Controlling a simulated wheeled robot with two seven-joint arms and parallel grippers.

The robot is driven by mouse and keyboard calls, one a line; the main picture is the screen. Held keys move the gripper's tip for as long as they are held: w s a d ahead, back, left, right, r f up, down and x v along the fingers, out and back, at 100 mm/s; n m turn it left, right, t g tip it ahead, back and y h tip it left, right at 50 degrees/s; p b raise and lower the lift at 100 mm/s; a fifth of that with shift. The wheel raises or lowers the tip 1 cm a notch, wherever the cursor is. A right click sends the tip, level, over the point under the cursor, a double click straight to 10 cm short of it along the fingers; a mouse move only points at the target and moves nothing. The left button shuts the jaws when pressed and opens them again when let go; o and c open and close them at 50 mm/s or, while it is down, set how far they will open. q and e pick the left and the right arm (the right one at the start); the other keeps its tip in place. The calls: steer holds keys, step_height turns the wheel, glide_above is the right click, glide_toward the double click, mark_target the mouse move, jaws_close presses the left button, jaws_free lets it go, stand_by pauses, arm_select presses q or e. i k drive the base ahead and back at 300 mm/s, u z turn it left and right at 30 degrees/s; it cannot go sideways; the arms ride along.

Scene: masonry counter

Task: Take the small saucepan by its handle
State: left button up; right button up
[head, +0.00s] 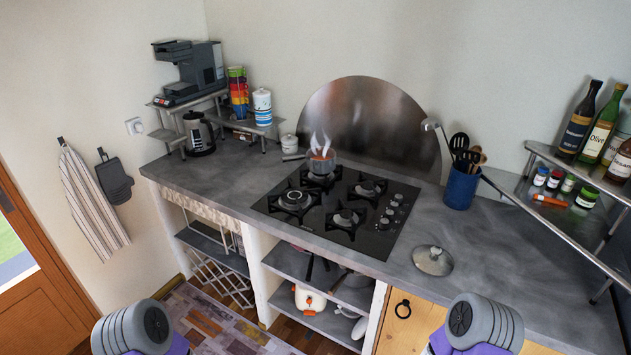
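A lid (433,261) with a knob lies on the counter to the right of the hob. Only grey and purple links of my two arms show at the bottom edge, well in front of the saucepan. No gripper fingers are in view.
A blue utensil pot (461,187) stands right of the hob. A coffee machine (190,70), kettle (198,133) and white jar (289,144) are at the left. A rack (565,160) with bottles fills the right. The counter left of the hob (235,172) is clear.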

mark_target(318, 164)
steer(key=u, duration=1.4)
steer(key=i, duration=0.7)
steer(key=z, duration=0.7)
steer(key=i, duration=0.55)
steer(key=z, duration=0.6)
